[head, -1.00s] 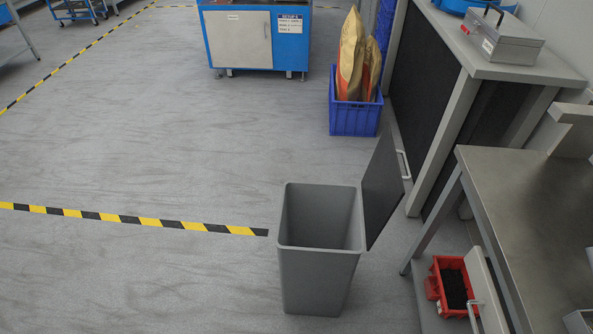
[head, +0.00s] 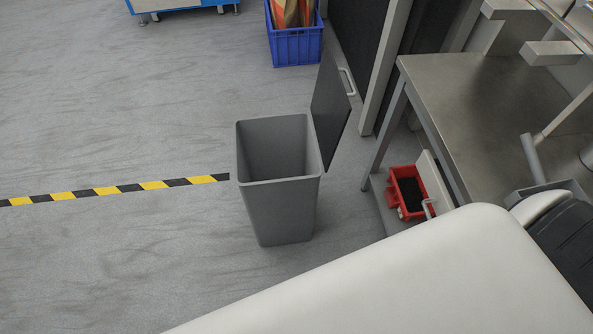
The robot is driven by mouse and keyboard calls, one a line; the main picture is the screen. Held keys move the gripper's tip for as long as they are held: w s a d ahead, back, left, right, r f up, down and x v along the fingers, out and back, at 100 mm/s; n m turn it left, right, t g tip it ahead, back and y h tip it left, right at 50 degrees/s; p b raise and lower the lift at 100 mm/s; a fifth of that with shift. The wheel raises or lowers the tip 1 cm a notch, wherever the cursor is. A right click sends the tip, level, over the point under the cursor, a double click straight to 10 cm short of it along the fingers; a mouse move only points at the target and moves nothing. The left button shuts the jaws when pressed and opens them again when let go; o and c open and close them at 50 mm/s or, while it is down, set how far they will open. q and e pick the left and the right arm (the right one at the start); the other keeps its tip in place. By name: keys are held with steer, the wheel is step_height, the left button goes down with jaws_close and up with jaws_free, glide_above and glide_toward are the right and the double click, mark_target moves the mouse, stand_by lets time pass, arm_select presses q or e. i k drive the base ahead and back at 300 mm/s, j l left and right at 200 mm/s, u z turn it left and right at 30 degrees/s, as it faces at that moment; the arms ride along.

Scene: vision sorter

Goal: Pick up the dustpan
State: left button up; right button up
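A grey, shallow piece with an upright grey handle (head: 531,160) stands on the steel table at the right of the head view. It looks like the dustpan, but my arm hides its lower part, so I cannot be sure. My own white arm crosses the bottom right of the view, with a dark ribbed part at the right edge. Neither gripper's fingers show in the view.
An open grey bin (head: 278,209) stands on the floor with its lid raised. The steel table (head: 490,125) is right of it. A red container (head: 396,201) with dark contents sits below the table. A blue crate (head: 294,47) stands at the back. The left floor is clear.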

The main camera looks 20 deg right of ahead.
mark_target(571, 184)
steer(key=k+l+z, duration=0.1)
steer(key=z, duration=2.45)
steer(key=u, duration=2.1)
steer(key=z, duration=2.1)
